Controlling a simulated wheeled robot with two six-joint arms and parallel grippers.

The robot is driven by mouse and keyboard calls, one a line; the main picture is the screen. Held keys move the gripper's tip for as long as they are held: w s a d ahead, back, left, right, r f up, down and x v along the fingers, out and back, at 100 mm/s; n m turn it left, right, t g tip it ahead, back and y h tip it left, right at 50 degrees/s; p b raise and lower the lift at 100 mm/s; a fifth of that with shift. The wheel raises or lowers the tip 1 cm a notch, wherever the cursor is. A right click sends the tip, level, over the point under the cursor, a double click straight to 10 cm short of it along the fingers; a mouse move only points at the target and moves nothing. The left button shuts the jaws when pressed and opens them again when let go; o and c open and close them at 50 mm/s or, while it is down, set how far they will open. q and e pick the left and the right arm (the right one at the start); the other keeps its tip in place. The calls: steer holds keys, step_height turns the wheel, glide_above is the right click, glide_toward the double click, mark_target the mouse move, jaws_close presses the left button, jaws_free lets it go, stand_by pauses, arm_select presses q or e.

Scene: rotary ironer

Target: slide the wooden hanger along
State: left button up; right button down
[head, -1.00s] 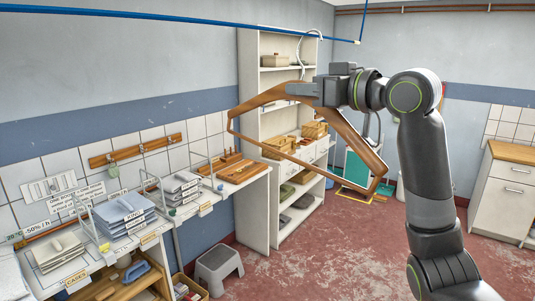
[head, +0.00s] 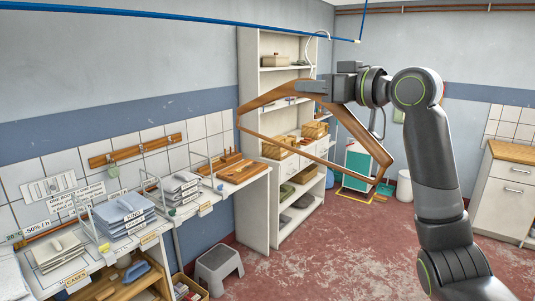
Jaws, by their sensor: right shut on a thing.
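The wooden hanger (head: 358,130) is in the middle of the head view, a brown triangular frame with a thin lower bar. My right gripper (head: 302,88) is shut on the top of the hanger, near its neck. I cannot tell whether the hook touches the rail. My left gripper is not in view.
A white shelf unit (head: 252,150) with baskets stands behind the hanger. A counter (head: 185,214) with folded stacks runs along the left wall. A grey step stool (head: 220,262) stands on the red floor. A cabinet (head: 508,190) is at the right. Open floor lies between.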

steer(key=shift+w+d+r, duration=0.1)
steer(key=shift+w+d, duration=0.45)
steer(key=shift+w, duration=0.15)
steer(key=shift+w+d+r, duration=0.1)
steer(key=shift+w+d, duration=0.4)
steer(key=shift+w, duration=0.2)
steer(key=shift+w+d, duration=0.55)
steer(key=shift+w, duration=0.25)
steer(key=shift+w+d, duration=0.6)
steer(key=shift+w, duration=0.2)
steer(key=shift+w+d, duration=0.55)
steer(key=shift+w, duration=0.25)
steer(key=shift+w+d, duration=0.7)
steer(key=shift+w, duration=0.25)
steer(key=shift+w+d, duration=0.7)
steer(key=shift+w, duration=0.25)
steer(key=c, duration=1.3)
jaws_free()
steer(key=shift+o, duration=0.2)
